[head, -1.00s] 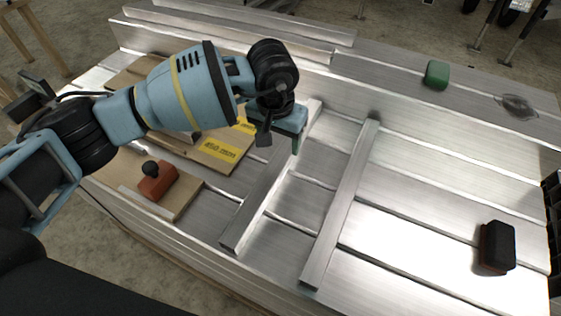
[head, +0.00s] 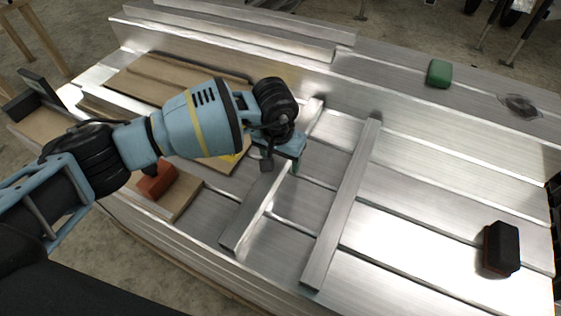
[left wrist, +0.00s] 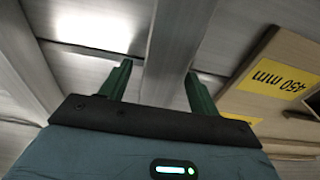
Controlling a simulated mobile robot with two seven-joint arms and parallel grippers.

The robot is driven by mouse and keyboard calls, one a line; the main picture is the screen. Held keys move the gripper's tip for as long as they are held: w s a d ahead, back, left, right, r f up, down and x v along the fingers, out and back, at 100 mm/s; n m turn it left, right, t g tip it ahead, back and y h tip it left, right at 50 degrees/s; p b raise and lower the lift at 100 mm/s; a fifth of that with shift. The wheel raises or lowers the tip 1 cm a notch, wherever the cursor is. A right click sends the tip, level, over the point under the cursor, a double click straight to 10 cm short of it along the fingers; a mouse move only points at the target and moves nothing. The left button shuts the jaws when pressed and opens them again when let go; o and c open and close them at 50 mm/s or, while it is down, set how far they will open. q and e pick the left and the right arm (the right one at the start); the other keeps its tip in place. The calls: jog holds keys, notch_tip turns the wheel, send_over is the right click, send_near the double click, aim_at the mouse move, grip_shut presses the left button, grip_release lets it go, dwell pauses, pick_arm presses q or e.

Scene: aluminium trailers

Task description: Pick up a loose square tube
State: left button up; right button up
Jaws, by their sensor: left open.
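Two bare aluminium square tubes lie loose and roughly parallel across the ribbed aluminium deck (head: 410,205). The nearer-left tube (head: 247,216) runs under my left gripper (head: 282,165), which partly covers its upper half. The other tube (head: 342,210) lies to its right, uncovered. In the left wrist view my left gripper (left wrist: 158,72) is open, with its two green fingers apart. The left tube (left wrist: 176,42) passes between the fingers in that picture, and no contact shows. The right tube (left wrist: 27,55) shows at the left there. My right gripper is not in view.
A wooden board with a yellow "450 mm" label (left wrist: 280,78) lies left of the tubes. An orange-red block (head: 157,181) sits on a smaller board. A green block (head: 439,73) and a dark block (head: 501,249) stand to the right. An upright rail (head: 430,150) crosses behind the tubes.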

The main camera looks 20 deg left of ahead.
aim_at(280, 158)
pick_arm(q)
jog(key=c, duration=1.3)
jog(key=shift+r, duration=0.15)
grip_shut()
jog(key=shift+w+r, duration=0.1)
jog(key=shift+r, duration=0.25)
jog(key=r, duration=0.1)
jog(key=s+r, duration=0.1)
jog(key=r, duration=0.1)
jog(key=shift+p, duration=0.3)
jog(key=s, duration=0.9)
jog(key=s+a+r+p, duration=0.1)
jog(key=s, duration=0.3)
jog(key=shift+s, duration=0.3)
jog(key=shift+s+a+r, duration=0.1)
jog(key=shift+s, duration=0.7)
